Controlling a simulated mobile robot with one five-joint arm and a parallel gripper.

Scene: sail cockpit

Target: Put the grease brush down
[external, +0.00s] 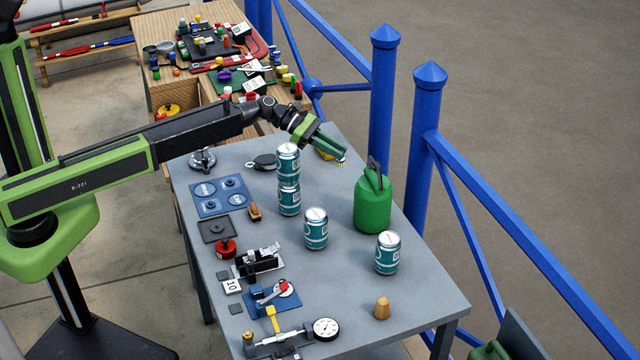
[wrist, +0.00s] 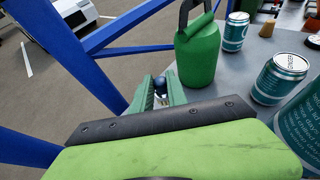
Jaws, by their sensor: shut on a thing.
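My gripper (external: 341,154) is above the far end of the grey table (external: 350,285), pointing down and to the right. In the wrist view my gripper (wrist: 159,90) has its green fingers closed around a small dark thing (wrist: 160,84), which I take to be the grease brush. In the external view a small pale, bristle-like tip (external: 341,163) shows just below the fingertips, clear of the green can. The rest of the brush is hidden by the fingers.
A green can (external: 372,205) with a dark handle stands right of my gripper. Two stacked teal tins (external: 288,180) stand close on its left; single tins (external: 316,229) (external: 387,253) stand nearer. Tools line the table's left side. Blue railings (external: 383,100) run beyond the right edge.

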